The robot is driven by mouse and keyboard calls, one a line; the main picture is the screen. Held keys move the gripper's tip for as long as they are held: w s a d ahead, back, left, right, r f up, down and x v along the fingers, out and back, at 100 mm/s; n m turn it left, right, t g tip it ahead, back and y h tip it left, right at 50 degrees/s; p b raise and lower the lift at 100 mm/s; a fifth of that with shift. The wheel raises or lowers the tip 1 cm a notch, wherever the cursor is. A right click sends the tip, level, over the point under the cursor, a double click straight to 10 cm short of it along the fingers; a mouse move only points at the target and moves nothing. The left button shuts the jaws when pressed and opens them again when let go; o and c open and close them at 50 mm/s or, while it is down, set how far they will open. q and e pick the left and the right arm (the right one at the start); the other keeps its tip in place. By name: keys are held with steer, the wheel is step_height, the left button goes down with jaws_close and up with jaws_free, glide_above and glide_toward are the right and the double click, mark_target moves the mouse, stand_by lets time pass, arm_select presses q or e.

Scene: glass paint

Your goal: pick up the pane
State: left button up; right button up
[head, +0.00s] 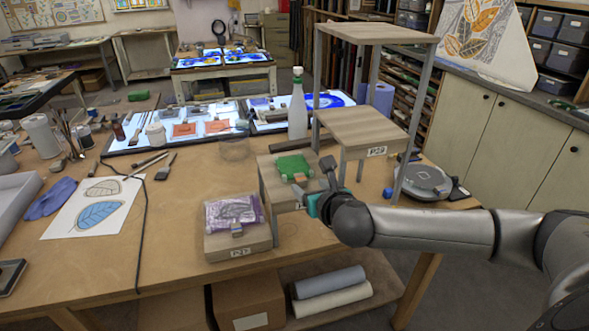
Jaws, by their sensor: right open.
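No item shows clearly as a bare glass pane. A flat green piece (292,167) lies on the middle wooden step (270,180), with a small grey block on it. A purple-and-clear wrapped flat piece (233,212) lies on the lowest wooden block (222,246), also with a small grey block at its front. My right gripper (313,181) is open beside the middle step, close to the right of the green piece. Its fingers look empty, though the wrist partly hides them. My left gripper is out of view.
A taller wooden step (362,128) and a high shelf (378,33) on grey legs stand behind my right gripper. A white bottle (298,105) stands behind the steps. A round grey device (424,181) is at the right.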

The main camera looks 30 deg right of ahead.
mark_target(302, 181)
steer(key=shift+x, duration=2.45)
steer(key=shift+w+a+r, duration=0.1)
steer(key=shift+a+r, duration=0.1)
jaws_close()
